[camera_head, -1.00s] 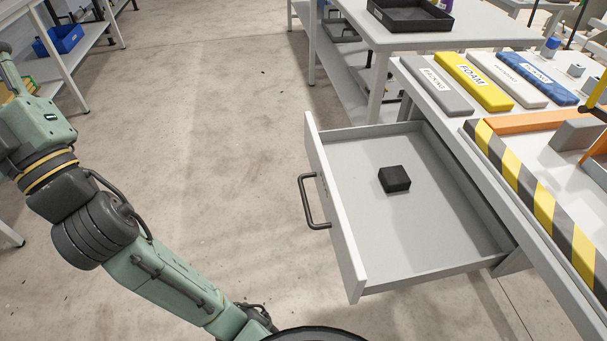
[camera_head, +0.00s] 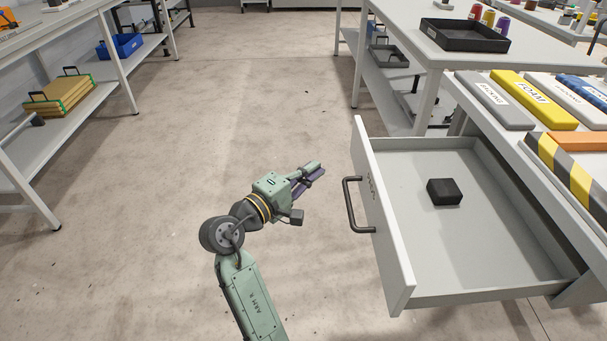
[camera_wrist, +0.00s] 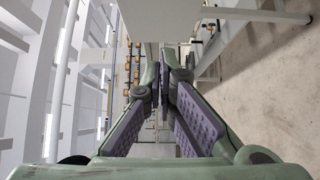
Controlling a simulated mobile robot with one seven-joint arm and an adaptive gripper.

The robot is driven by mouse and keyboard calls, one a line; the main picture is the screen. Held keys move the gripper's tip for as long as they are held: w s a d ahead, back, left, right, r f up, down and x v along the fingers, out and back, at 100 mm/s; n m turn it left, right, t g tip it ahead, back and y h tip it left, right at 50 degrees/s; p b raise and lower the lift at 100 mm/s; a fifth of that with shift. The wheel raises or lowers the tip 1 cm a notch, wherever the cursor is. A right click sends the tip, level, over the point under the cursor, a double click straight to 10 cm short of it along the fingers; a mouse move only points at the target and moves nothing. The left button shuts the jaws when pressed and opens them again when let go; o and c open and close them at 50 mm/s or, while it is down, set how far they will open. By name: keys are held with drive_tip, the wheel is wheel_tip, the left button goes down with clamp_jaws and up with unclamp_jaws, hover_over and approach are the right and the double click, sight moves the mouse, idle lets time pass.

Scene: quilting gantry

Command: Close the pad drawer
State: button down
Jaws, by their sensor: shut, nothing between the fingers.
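The pad drawer (camera_head: 408,276) is pulled well out from the bench at the right in the head view. Its dark bar handle (camera_head: 352,205) is on the front panel, facing left. A small black block (camera_head: 444,191) lies on the drawer floor. My gripper (camera_head: 316,172) is to the left of the drawer front, apart from the handle, its fingers pointing right and slightly away. In the wrist view my gripper (camera_wrist: 163,75) has its fingertips together with nothing between them.
On the bench lie a grey pad (camera_head: 494,100), a yellow foam pad (camera_head: 535,98) and striped edging (camera_head: 568,170). A black tray (camera_head: 464,35) stands on the table behind. Shelves with a blue bin (camera_head: 120,46) are at the left. The floor between is clear.

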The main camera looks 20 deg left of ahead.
sight(356, 149)
drive_tip(key=shift+w+d+p, duration=0.65)
drive_tip(key=shift+w+d, duration=2.15)
drive_tip(key=shift+d, duration=0.2)
